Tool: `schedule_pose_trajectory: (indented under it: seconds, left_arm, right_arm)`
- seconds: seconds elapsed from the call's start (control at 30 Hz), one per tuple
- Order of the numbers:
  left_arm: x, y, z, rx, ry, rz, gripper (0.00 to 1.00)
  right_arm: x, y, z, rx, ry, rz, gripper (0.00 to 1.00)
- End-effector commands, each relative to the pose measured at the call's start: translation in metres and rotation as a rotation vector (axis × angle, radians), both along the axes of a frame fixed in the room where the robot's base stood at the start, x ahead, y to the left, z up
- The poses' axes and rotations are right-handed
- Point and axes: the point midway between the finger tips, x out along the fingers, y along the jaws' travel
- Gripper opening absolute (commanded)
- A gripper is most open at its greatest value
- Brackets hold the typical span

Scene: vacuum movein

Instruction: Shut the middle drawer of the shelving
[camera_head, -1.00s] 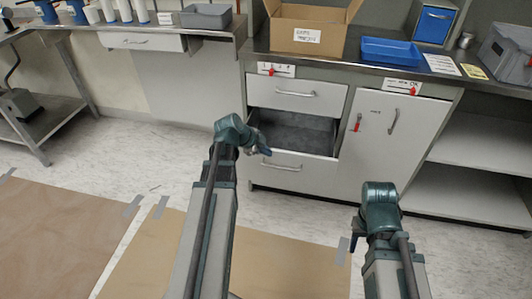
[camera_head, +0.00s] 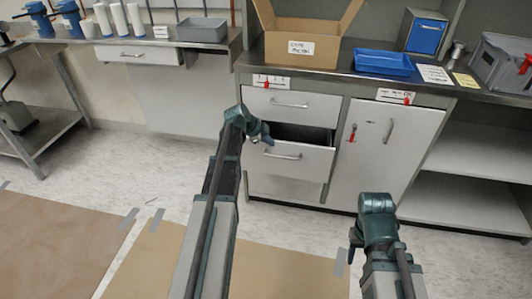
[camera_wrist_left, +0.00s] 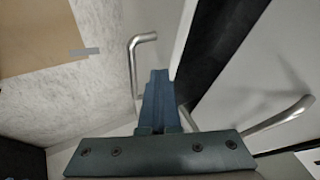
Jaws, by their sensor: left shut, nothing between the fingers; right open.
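The middle drawer (camera_head: 305,160) of the grey shelving stands partly open, with a dark gap above its front. Its bar handle (camera_head: 283,155) also shows in the left wrist view (camera_wrist_left: 133,62). My left gripper (camera_head: 265,137) is shut and empty at the upper left of the drawer front. In the left wrist view its fingers (camera_wrist_left: 160,75) reach toward the drawer's front edge beside the handle; whether they touch cannot be told. My right gripper (camera_head: 354,245) is open, low in front of the cupboard door, away from the drawer.
The top drawer (camera_head: 310,107) is shut above; its handle (camera_wrist_left: 285,118) shows in the left wrist view. A cupboard door (camera_head: 405,150) is closed at right. A cardboard box (camera_head: 325,50) and blue tray (camera_head: 384,66) stand on the worktop.

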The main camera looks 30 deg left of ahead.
Motion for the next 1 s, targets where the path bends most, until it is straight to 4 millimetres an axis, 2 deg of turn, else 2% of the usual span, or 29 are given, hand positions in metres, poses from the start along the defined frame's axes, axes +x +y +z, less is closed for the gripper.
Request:
schedule_pose_trajectory:
  seconds: [0.03,0.1,0.33,0.5,1.0]
  left_arm:
    - [0.019,0.005,0.0,0.001,0.0,-0.001,0.0]
    - [0.035,0.009,0.0,0.001,-0.001,0.0,0.0]
    - [0.07,0.018,0.0,0.0,0.0,0.002,0.0]
    - [0.077,0.019,0.0,0.0,-0.001,0.001,0.0]
    - [0.074,0.016,0.0,0.0,0.0,0.0,0.0]
  right_arm:
    - [0.0,0.0,0.0,0.0,0.0,0.0,0.5]
    - [0.0,0.0,0.0,0.0,0.0,0.0,0.5]
    - [0.0,0.0,0.0,0.0,0.0,0.0,0.5]
    - [0.0,0.0,0.0,0.0,0.0,0.0,0.5]
    - [0.0,0.0,0.0,0.0,0.0,0.0,0.5]
